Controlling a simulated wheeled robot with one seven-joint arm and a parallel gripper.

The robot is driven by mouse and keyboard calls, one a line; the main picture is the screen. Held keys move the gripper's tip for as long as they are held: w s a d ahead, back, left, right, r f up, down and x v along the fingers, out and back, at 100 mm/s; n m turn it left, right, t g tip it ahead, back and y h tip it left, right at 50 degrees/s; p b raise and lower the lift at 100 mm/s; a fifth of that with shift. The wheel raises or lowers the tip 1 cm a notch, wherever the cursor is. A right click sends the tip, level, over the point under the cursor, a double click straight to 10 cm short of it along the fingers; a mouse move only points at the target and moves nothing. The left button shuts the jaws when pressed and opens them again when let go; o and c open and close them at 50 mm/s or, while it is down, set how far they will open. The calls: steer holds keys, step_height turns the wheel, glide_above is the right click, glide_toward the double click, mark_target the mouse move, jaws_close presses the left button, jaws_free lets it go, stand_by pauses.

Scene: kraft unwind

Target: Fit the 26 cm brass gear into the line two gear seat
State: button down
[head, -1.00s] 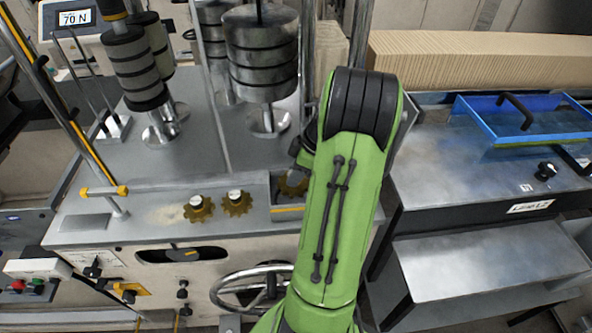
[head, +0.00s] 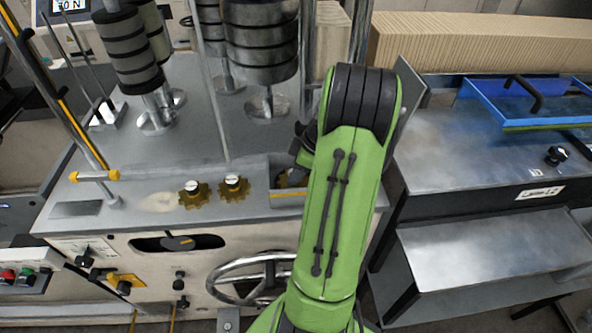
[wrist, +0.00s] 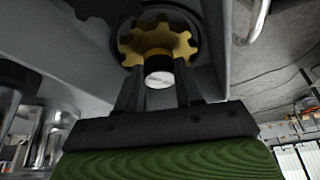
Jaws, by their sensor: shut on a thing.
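In the wrist view, my gripper (wrist: 158,82) is shut on the pale-capped hub of a brass gear (wrist: 158,40). A dark round ring shows behind this gear; I cannot tell whether they touch. In the head view, two brass gears with white caps, a left one (head: 194,196) and a right one (head: 234,188), lie on the grey machine top. Gear sizes are not readable, and no gear seat is clearly identifiable.
Dark roller stacks (head: 262,45) stand behind the gears. A handwheel (head: 250,280) is on the machine's front. To the right are a metal bench (head: 440,150) with a blue tray (head: 530,108), a blurred label (head: 540,193) and a lower shelf (head: 490,250).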

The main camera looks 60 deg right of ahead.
steer(key=shift+r, duration=0.1)
steer(key=c, duration=0.7)
jaws_free()
steer(key=shift+o, duration=0.2)
steer(key=p+v, duration=0.4)
steer(key=v, duration=1.1)
steer(key=shift+r, duration=0.4)
